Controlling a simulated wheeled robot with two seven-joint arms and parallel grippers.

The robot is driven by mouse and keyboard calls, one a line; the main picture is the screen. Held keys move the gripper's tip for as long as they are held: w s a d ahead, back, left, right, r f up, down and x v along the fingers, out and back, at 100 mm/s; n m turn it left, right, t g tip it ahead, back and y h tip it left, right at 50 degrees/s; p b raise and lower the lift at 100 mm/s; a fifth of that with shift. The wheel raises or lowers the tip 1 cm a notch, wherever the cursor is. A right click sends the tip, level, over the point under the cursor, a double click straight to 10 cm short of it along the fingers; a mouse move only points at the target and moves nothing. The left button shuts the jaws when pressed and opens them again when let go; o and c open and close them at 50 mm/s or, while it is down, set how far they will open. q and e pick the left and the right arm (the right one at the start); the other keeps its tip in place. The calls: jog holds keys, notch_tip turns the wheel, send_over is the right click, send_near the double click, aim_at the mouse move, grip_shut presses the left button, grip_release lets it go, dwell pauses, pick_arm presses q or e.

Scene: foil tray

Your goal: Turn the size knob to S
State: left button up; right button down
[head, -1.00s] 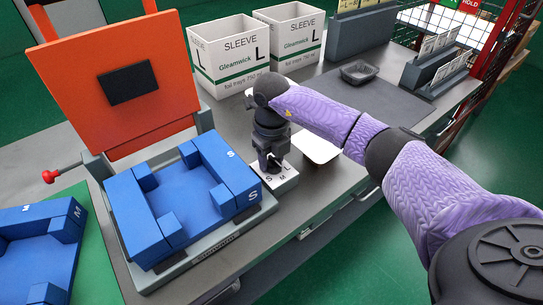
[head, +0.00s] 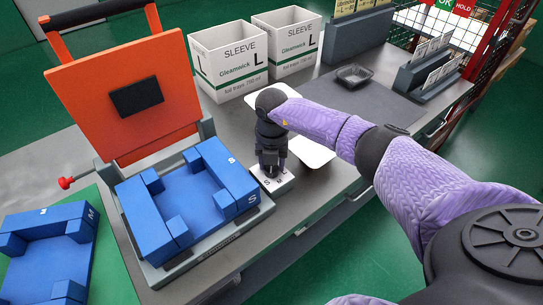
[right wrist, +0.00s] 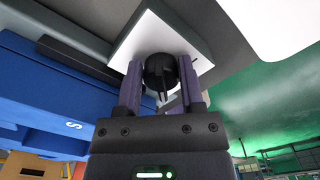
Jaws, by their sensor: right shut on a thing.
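The size knob (right wrist: 160,72) is a black round knob on a small white plate, which shows in the head view (head: 285,184). The letters S and M show on the near side of the plate; the L is hidden behind my gripper. My right gripper (head: 269,172) points down over the plate. In the right wrist view its two fingers (right wrist: 160,88) are shut on the knob, one on each side. Which letter the knob points to cannot be told. My left gripper is not in view.
A blue former (head: 205,190) marked S sits left of the knob, with an orange panel (head: 175,95) raised behind it. Another blue former (head: 45,255) marked M lies on the green mat. White sleeve boxes (head: 230,65) stand behind. A dark tray (head: 354,76) lies farther right.

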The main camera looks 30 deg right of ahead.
jog(key=shift+d+m+p, duration=0.1)
jog(key=shift+m+p, duration=0.8)
jog(key=shift+m, duration=0.7)
jog(key=shift+c, duration=1.1)
grip_release()
notch_tip(320, 180, up, 10)
jog(key=p, duration=0.3)
jog(key=shift+f, duration=0.2)
jog(key=shift+r, duration=0.2)
